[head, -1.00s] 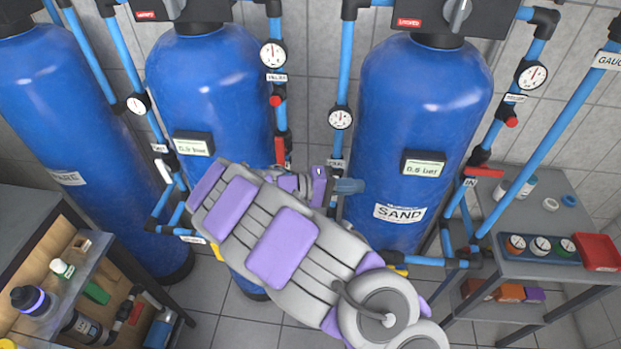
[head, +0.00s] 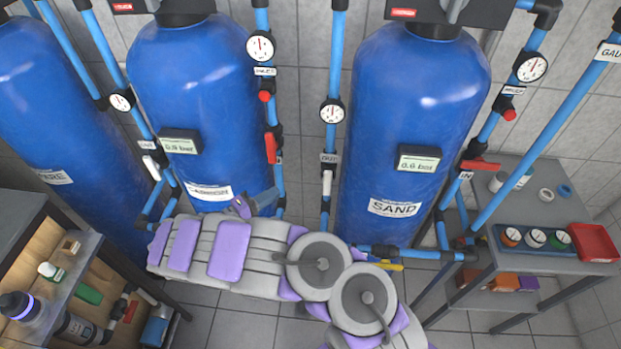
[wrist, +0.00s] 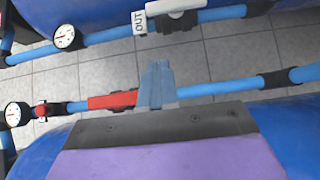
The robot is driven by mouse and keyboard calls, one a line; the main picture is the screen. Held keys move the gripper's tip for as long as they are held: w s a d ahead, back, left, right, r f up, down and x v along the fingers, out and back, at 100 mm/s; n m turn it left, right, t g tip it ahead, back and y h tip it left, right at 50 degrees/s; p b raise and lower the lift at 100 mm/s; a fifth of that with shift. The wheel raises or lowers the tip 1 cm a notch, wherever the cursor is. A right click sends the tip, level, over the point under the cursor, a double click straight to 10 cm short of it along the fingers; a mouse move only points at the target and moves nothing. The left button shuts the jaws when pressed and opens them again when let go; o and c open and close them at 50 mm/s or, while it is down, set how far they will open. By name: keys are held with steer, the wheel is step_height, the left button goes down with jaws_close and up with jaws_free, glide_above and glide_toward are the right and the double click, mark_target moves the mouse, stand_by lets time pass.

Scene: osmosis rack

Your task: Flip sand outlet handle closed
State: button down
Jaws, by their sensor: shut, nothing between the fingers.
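The sand tank (head: 420,120) stands right of centre in the head view, with its SAND label (head: 395,208). The outlet pipe (head: 334,70) runs down its left side. The white outlet handle (head: 326,183) hangs below the OUT label (head: 330,158), lying along the pipe. It also shows at the top of the wrist view (wrist: 172,6), along the pipe and partly cut off by the edge. My gripper (head: 268,198) is shut and empty, left of the outlet pipe and apart from the handle. Its blue-grey fingers (wrist: 157,85) show mid-frame in the wrist view.
The middle tank's pipe with a red handle (head: 270,147) is close to my gripper; in the wrist view the fingers overlap this pipe. A red inlet handle (head: 480,165) is right of the sand tank. A shelf (head: 75,255) stands left, a side table (head: 545,195) right.

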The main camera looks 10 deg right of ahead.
steer(key=shift+d, duration=0.1)
steer(key=b, duration=0.1)
glide_toward(327, 184)
steer(key=shift+w+d+r, duration=1.5)
steer(key=shift+w+d, duration=0.65)
steer(key=shift+w, duration=0.2)
